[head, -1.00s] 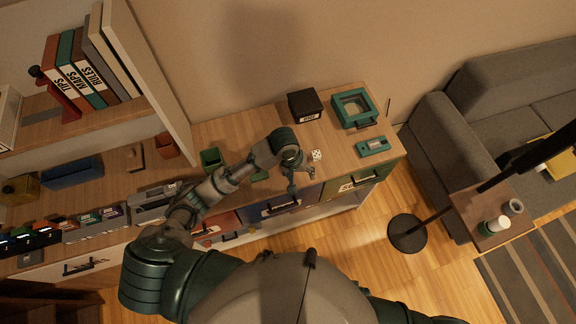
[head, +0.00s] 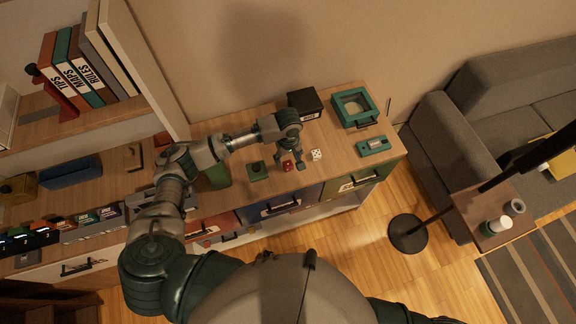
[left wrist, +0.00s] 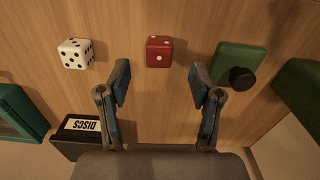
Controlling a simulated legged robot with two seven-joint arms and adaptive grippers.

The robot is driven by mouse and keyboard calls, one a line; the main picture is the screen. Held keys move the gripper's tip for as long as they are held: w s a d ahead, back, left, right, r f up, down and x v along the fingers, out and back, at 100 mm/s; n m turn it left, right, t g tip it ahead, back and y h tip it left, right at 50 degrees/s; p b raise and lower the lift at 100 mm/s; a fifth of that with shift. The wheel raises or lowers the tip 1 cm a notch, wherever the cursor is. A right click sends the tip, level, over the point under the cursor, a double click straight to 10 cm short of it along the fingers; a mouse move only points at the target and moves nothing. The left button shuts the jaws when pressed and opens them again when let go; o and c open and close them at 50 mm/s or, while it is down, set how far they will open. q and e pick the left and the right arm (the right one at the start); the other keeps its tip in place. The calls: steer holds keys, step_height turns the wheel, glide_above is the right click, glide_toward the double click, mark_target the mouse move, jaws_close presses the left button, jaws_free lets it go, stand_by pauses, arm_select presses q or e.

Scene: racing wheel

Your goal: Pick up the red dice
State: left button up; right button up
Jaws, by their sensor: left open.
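The red dice (head: 287,166) lies on the wooden cabinet top, close to my left gripper (head: 293,162) in the head view. In the left wrist view, the red dice (left wrist: 159,51) sits ahead of the gap between the open fingers of my left gripper (left wrist: 160,85), near the middle. The fingers stand apart from it and hold nothing. A white dice (head: 316,155) lies to the right of the red one in the head view; it also shows at the upper left in the left wrist view (left wrist: 76,53). My right gripper is not in view.
A green block with a dark knob (left wrist: 238,66) sits beside the red dice. A black DISCS box (head: 304,103), a teal case (head: 354,107) and a small teal device (head: 373,146) stand on the cabinet top. A green container (head: 217,175) is left of the gripper.

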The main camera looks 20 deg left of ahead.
mark_target(288, 164)
arm_select(q)
steer(key=f, duration=0.6)
steer(key=shift+w+a, duration=0.1)
steer(key=shift+w, duration=0.15)
steer(key=shift+c, duration=0.2)
steer(key=c, duration=1)
